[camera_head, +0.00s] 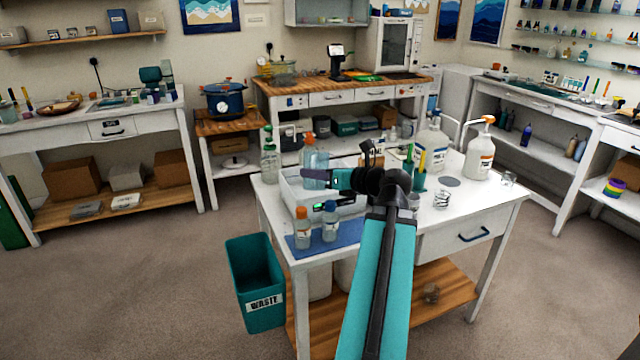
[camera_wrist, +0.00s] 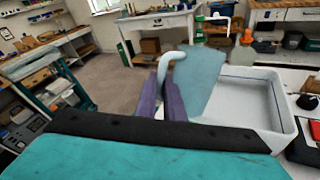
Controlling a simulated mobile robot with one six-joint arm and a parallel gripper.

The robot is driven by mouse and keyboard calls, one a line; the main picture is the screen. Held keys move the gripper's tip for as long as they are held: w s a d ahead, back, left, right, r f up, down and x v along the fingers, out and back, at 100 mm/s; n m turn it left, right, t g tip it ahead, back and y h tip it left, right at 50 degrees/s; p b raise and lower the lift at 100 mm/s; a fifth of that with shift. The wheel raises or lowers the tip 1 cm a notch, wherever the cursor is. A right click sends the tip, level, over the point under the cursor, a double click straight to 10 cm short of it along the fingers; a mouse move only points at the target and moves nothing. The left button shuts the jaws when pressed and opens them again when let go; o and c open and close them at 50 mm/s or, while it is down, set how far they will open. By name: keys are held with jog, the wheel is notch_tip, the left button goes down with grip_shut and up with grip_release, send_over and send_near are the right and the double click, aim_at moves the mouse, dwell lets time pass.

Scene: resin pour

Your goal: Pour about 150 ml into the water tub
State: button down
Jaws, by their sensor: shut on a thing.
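My gripper (camera_wrist: 170,100) is shut on the handle of a translucent blue jug (camera_wrist: 206,82), seen in the wrist view. In the head view my gripper (camera_head: 313,179) reaches left over the table, and the jug (camera_head: 316,158) shows beside its fingers. The jug looks somewhat tilted in the wrist view; its liquid level cannot be made out. A white, open tub (camera_wrist: 282,92) lies just right of the jug in the wrist view. In the head view the tub (camera_head: 289,192) is at the table's left side, below the jug. No stream is visible.
A green-topped bottle (camera_head: 269,160) stands behind the tub. Pump bottles (camera_head: 481,155) are at the right. A teal waste bin (camera_head: 256,284) stands on the floor.

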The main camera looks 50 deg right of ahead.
jog(key=shift+s+a+f+b, duration=0.15)
jog(key=shift+a+f+b, duration=0.05)
jog(key=shift+b, duration=1.3)
jog(key=b, duration=0.2)
jog(key=f+n+t+b, duration=0.1)
jog(key=b, duration=0.2)
jog(key=shift+s+a, duration=0.15)
jog(key=shift+a, duration=0.15)
jog(key=f+n+b, duration=0.1)
jog(key=b, duration=0.3)
jog(key=a+f+n+t+b, duration=0.1)
jog(key=b, duration=0.4)
jog(key=shift+s+a+f+h, duration=0.1)
jog(key=shift+s+f+h, duration=0.1)
jog(key=shift+s+h, duration=0.2)
jog(key=shift+a+n+t+b, duration=0.1)
jog(key=shift+n+t+b, duration=0.2)
jog(key=shift+b, duration=0.55)
